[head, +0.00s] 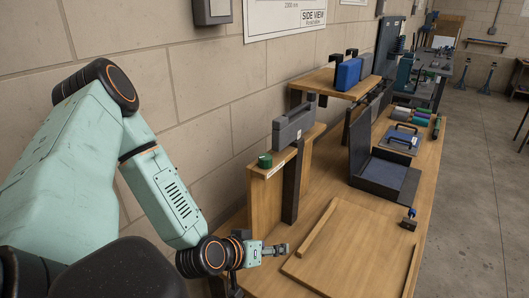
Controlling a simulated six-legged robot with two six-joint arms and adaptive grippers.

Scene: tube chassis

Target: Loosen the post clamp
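I cannot make out a post clamp for certain. A dark upright post (291,186) stands against a wooden stand (266,205) on the workbench. A small dark block with a blue knob (409,220) sits at the bench's right side. My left arm comes in from the left, and my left gripper (279,249) is low over the bench's near left part, in front of the wooden stand. It appears apart from the stand and the post. Its fingers are too small to tell open from shut. My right gripper is not in view.
A grey case (293,126) and a green roll (264,160) rest on the stand. A wooden board (345,262) with a raised strip lies on the bench. An open dark case (388,172) is behind it. A block wall closes the left; the floor is clear at right.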

